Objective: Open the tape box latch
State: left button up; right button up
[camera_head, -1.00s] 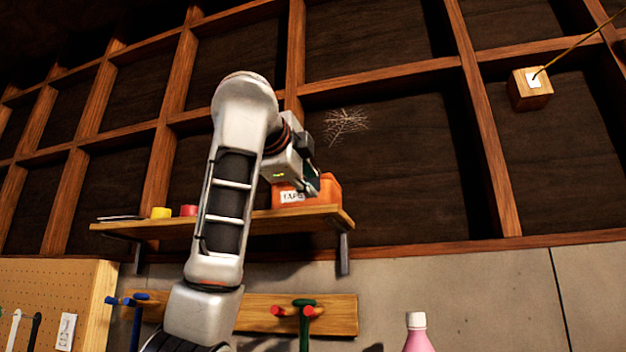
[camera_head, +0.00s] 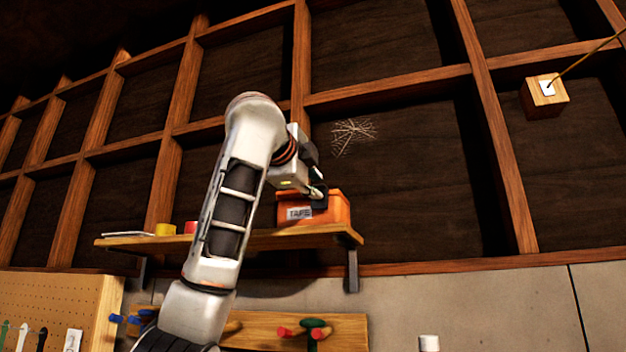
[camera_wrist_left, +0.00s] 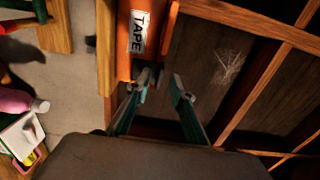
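The orange tape box (camera_head: 335,209) sits on the right end of the wooden wall shelf, its white TAPE label facing out. It also shows in the left wrist view (camera_wrist_left: 152,50), at the top. My left gripper (camera_head: 318,192) is at the box's upper front, close to the label. In the left wrist view my left gripper (camera_wrist_left: 163,82) has its two fingers apart, with a small dark part of the box, perhaps the latch, near the left fingertip. I cannot tell whether they touch. My right gripper is in neither view.
The shelf (camera_head: 270,240) also holds a yellow roll (camera_head: 165,229) and a red roll (camera_head: 190,227) left of the box. Below are a pegboard (camera_head: 60,300) and a rack with coloured handles (camera_head: 345,328). A wood-framed wall stands behind; the space right of the box is clear.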

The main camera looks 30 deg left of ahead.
pick_arm(q)
grip_shut()
